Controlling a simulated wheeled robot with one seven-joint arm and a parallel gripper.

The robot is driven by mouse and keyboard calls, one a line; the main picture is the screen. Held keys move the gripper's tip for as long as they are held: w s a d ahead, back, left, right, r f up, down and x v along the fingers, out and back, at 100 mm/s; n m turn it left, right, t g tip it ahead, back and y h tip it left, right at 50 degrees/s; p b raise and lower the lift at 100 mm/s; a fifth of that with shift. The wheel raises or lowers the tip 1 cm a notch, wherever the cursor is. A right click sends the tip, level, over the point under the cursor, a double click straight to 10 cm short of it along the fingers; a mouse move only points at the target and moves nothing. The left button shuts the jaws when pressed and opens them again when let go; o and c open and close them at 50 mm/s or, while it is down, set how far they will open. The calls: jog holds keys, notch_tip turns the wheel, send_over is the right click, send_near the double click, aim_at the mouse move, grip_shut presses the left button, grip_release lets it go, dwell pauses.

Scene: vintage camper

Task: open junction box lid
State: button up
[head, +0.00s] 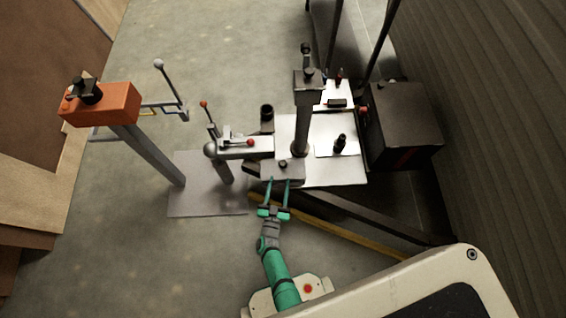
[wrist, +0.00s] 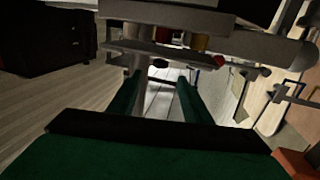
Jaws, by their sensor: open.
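My gripper (head: 278,184) has two green fingers spread apart, with their tips at the near edge of a small grey box (head: 291,172). This box may be the junction box, but I cannot make out a separate lid or hinge on it. A dark round knob sits on its top. In the wrist view the green fingers (wrist: 162,85) are apart with nothing visibly held between them. A grey horizontal part (wrist: 220,45) crosses just beyond the tips. I cannot tell whether the fingers touch the box.
A grey post machine on a pale base plate (head: 345,165) stands behind the box. A dark cabinet (head: 403,125) is at the right. An orange-headed stand (head: 100,104) is at the left. A yellow bar (head: 350,230) lies right of my arm.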

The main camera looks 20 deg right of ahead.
aim_at(283, 163)
jog(key=x, duration=1)
jog(key=shift+a, duration=0.1)
grip_shut()
